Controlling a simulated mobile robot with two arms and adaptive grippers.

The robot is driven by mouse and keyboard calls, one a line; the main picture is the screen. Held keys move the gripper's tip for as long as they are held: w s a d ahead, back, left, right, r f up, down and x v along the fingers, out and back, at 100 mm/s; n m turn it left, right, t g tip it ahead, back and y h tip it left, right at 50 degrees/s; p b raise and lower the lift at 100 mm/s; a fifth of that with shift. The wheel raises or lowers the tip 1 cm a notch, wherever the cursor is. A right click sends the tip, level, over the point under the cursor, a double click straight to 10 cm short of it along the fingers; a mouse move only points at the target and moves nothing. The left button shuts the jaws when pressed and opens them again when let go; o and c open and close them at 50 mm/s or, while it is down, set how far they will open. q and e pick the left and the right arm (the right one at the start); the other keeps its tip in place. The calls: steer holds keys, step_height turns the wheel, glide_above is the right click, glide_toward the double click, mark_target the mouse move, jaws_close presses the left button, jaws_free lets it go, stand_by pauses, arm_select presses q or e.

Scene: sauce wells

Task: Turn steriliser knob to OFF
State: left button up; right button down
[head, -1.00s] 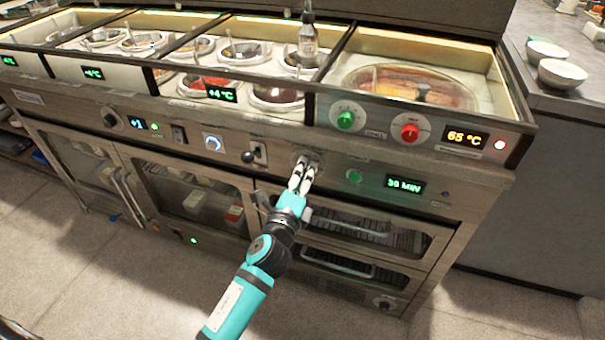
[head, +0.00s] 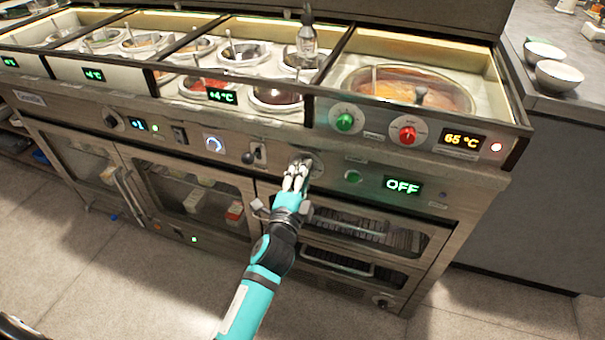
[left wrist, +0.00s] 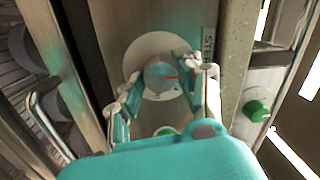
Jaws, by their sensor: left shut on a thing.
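The steriliser knob (left wrist: 160,78) is a round grey knob with a red pointer line on a pale dial plate (left wrist: 139,52). In the head view the dial (head: 312,162) shows just behind my left fingertips, which hide most of it. My left gripper (head: 297,176) is shut on the knob. In the left wrist view the fingers of the left gripper (left wrist: 161,90) stand on either side of the knob. The steriliser display (head: 403,186) right of the knob reads OFF in green. My right gripper is not in view.
A green button (head: 353,177) sits between the knob and the display. Green (head: 345,121) and red (head: 408,134) knobs sit above. Oven doors with a handle (head: 337,263) lie below.

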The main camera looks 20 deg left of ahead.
arm_select(q)
steer(key=shift+f, duration=0.1)
steer(key=o, duration=1.1)
steer(key=shift+o, duration=0.2)
steer(key=shift+s, duration=0.1)
steer(key=s, duration=0.7)
steer(key=shift+s+d, duration=0.15)
steer(key=shift+s, duration=0.05)
steer(key=shift+f, duration=0.1)
